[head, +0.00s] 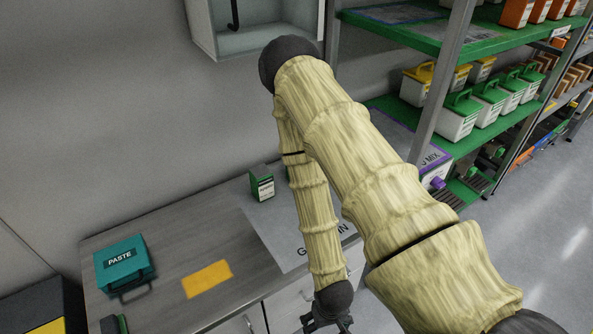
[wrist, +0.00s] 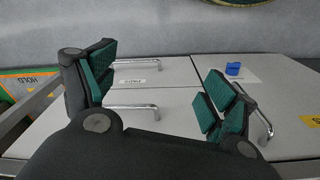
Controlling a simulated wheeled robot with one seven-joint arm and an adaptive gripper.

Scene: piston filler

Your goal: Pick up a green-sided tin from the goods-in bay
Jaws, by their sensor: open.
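A small tin (head: 262,188) with green sides and a white label stands upright on the grey goods-in bay (head: 275,243), near the back of the counter. The bay's lettering is partly covered by my arm. My gripper (head: 327,322) is low at the front edge of the counter, in front of the cabinet fronts and well apart from the tin. In the wrist view my gripper (wrist: 158,88) has its green-padded fingers spread wide with nothing between them. The tin does not show in the wrist view.
A teal case marked PASTE (head: 125,265) and a yellow patch (head: 207,279) are on the counter's left. A wall box (head: 255,38) hangs above. Green shelving (head: 440,40) with tubs stands at right. Cabinet handles (wrist: 135,107) show behind my fingers.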

